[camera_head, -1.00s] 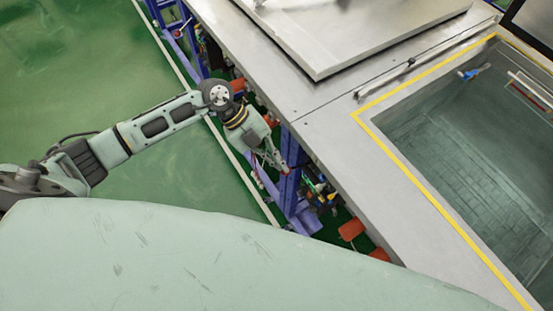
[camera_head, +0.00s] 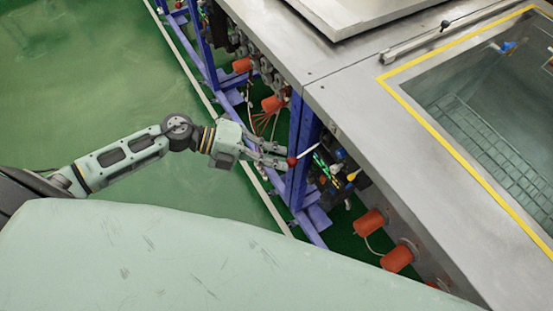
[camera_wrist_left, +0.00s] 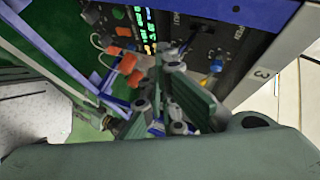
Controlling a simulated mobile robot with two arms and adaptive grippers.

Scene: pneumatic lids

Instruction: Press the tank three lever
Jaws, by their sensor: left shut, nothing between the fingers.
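A lever with a red ball (camera_head: 291,161) and a pale rod sticks out below the tank edge in the head view. My left gripper (camera_head: 284,155) is shut and empty, with its fingertips close beside the red ball; I cannot tell whether they touch. In the left wrist view my left gripper (camera_wrist_left: 180,95) covers part of a dark control panel (camera_wrist_left: 228,14). The lever's red ball cannot be made out in the wrist view. My right gripper is not in view.
A blue knob (camera_head: 341,153), a yellow knob (camera_head: 352,176) and green lights (camera_head: 322,182) lie just right of the gripper. Orange-red cylinders (camera_head: 370,221) line the underside. A blue post (camera_head: 302,140) stands close by. Green floor (camera_head: 80,80) is free at the left.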

